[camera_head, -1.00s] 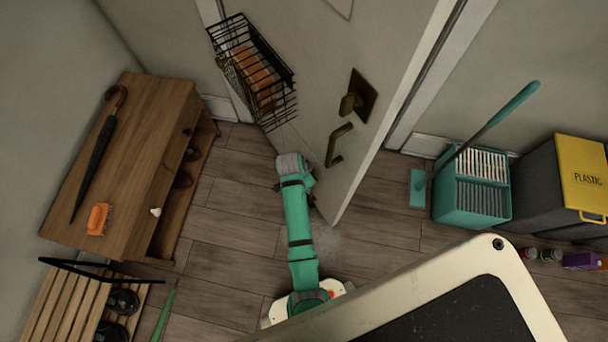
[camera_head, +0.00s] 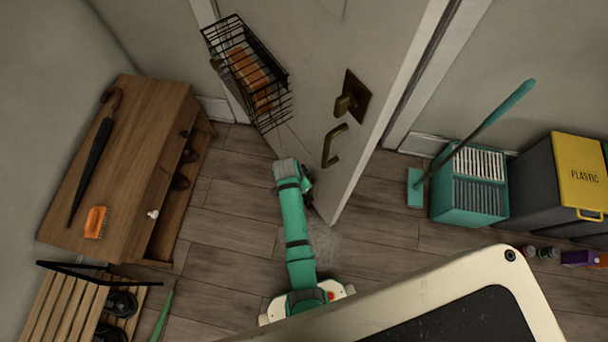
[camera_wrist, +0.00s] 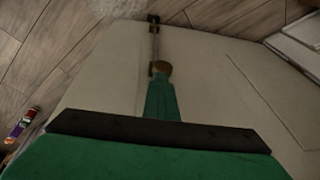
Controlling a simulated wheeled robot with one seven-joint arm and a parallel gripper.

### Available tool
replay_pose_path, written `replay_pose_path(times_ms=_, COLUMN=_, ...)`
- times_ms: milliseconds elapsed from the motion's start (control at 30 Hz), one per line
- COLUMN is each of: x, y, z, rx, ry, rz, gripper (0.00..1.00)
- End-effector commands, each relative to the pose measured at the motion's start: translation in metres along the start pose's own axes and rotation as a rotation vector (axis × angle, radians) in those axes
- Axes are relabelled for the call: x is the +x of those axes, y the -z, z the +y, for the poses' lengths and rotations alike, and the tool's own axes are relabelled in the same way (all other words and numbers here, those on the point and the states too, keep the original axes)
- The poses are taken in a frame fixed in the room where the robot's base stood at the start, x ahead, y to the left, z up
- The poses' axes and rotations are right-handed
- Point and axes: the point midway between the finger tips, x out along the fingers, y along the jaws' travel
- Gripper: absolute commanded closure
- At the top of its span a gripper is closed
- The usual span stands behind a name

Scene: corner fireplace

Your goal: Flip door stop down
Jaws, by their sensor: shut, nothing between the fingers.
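The door (camera_head: 310,85) stands ajar, with a brass lever handle (camera_head: 348,105) and a pull handle (camera_head: 333,147) on its face. In the wrist view, the door panel (camera_wrist: 105,75) fills most of the picture. The door stop (camera_wrist: 155,45) is a thin rod with a brass-coloured end near my gripper and a dark tip at the door's bottom edge. My gripper (camera_wrist: 161,88) is shut, and its green tip is at or very near the brass end; contact cannot be told. In the head view, my arm hides the door stop and fingertips.
A wire basket (camera_head: 248,72) hangs on the door. A wooden cabinet (camera_head: 140,135) with an umbrella (camera_head: 92,155) stands left, beside a slatted rack (camera_head: 65,305). A teal bin (camera_head: 440,205), a broom (camera_head: 490,125) and a yellow-lidded bin (camera_head: 580,170) stand right.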

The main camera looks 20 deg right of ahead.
Motion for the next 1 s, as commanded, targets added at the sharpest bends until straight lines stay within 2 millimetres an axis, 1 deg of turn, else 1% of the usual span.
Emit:
replay_pose_path(times_ms=33, x=0.001, y=-0.003, z=-0.001, rx=-0.003, ry=0.002, rz=-0.005, gripper=1.00)
replay_pose_path(times_ms=233, x=0.000, y=-0.003, z=-0.001, rx=-0.003, ry=0.003, rz=-0.006, gripper=1.00)
replay_pose_path(times_ms=367, x=-0.010, y=0.000, z=0.000, rx=-0.004, ry=0.003, rz=-0.005, gripper=1.00)
replay_pose_path(times_ms=467, x=-0.025, y=0.007, z=0.002, rx=-0.001, ry=0.004, rz=-0.003, gripper=1.00)
replay_pose_path(times_ms=533, x=-0.038, y=0.014, z=0.004, rx=0.004, ry=0.003, rz=-0.001, gripper=1.00)
replay_pose_path(times_ms=600, x=-0.054, y=0.015, z=0.004, rx=0.006, ry=0.004, rz=0.001, gripper=1.00)
replay_pose_path(times_ms=800, x=-0.095, y=0.014, z=0.004, rx=0.003, ry=0.004, rz=0.001, gripper=1.00)
replay_pose_path(times_ms=900, x=-0.112, y=0.012, z=0.003, rx=-0.001, ry=0.004, rz=0.000, gripper=1.00)
replay_pose_path(times_ms=1000, x=-0.125, y=0.011, z=0.002, rx=-0.003, ry=0.004, rz=0.000, gripper=1.00)
